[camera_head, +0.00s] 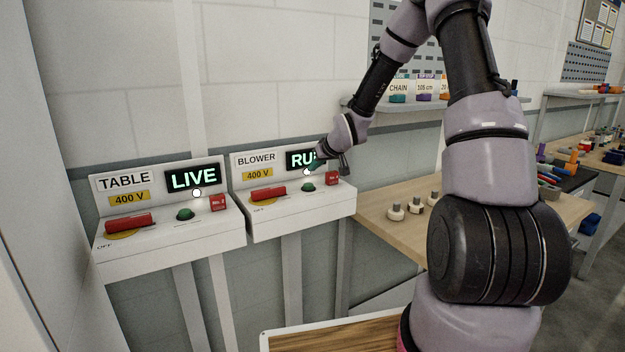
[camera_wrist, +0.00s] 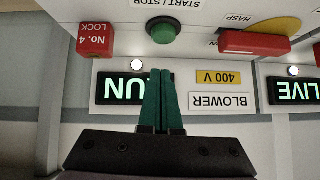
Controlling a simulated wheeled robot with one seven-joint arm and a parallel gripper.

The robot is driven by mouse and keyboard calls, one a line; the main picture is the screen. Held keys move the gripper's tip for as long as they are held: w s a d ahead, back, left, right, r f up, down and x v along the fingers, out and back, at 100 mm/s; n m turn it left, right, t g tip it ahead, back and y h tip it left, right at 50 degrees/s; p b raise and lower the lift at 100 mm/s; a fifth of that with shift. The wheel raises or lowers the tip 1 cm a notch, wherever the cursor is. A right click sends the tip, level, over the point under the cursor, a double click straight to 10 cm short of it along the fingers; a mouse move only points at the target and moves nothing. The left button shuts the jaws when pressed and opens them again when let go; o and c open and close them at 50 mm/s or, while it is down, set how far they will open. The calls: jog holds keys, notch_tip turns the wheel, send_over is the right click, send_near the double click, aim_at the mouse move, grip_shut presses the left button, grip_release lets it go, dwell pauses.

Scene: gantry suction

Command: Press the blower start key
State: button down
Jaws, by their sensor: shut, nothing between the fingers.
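The blower panel (camera_head: 300,214) is the right one of two white sloped boxes on the wall. Its display (camera_head: 294,160) is lit and reads RUN, partly covered by my gripper in both views. The green round start/stop key (camera_head: 308,187) sits on its sloped face and shows upside down in the wrist view (camera_wrist: 162,31). My gripper (camera_wrist: 161,72) has its green fingers shut and empty. Its tips point toward the key, with a gap in the wrist view. In the head view my gripper (camera_head: 317,163) is above the key, in front of the display.
Beside the key are a red handle (camera_head: 268,194) and a red lock block (camera_head: 333,178). The table panel (camera_head: 170,245) on the left has its own green key (camera_head: 185,214) and reads LIVE. A wooden bench (camera_head: 380,232) with white knobbed parts stands to the right.

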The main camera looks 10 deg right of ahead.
aim_at(308, 186)
jog(key=shift+w+a+f, duration=0.15)
jog(key=shift+f, duration=0.95)
jog(key=shift+w+a+f, duration=0.1)
jog(key=shift+w+f, duration=0.05)
jog(key=shift+f, duration=0.95)
